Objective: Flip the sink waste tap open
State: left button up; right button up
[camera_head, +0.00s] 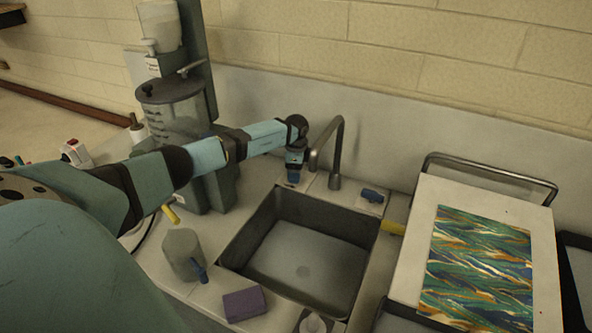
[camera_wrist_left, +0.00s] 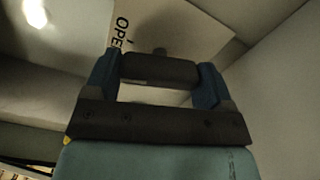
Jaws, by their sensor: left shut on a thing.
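My left gripper (camera_head: 294,178) is at the back left corner of the sink (camera_head: 232,243), left of the faucet's base. In the left wrist view its two blue fingers (camera_wrist_left: 157,78) are shut on a dark, rounded bar, the tap lever (camera_wrist_left: 158,69). The lever lies crosswise between the fingers. Behind it is a pale plate with the letters "OPE" (camera_wrist_left: 121,32); the rest of the word is hidden. In the head view the gripper hides the lever. My right gripper is not in view.
A grey bent faucet (camera_head: 338,150) rises just right of my gripper. A blue-handled tap (camera_head: 372,195) sits on a plate further right. A grey jug (camera_head: 182,253), purple sponge (camera_head: 244,304) and marbled sheet (camera_head: 480,265) surround the empty-looking sink. A steel tank (camera_head: 176,112) stands behind my arm.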

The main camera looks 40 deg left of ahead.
pick_arm(q)
jog(key=m, duration=0.3)
jog(key=o, duration=0.9)
notch_tip(320, 180, up, 14)
jog(key=shift+f+b, duration=0.1)
jog(key=shift+b, duration=0.5)
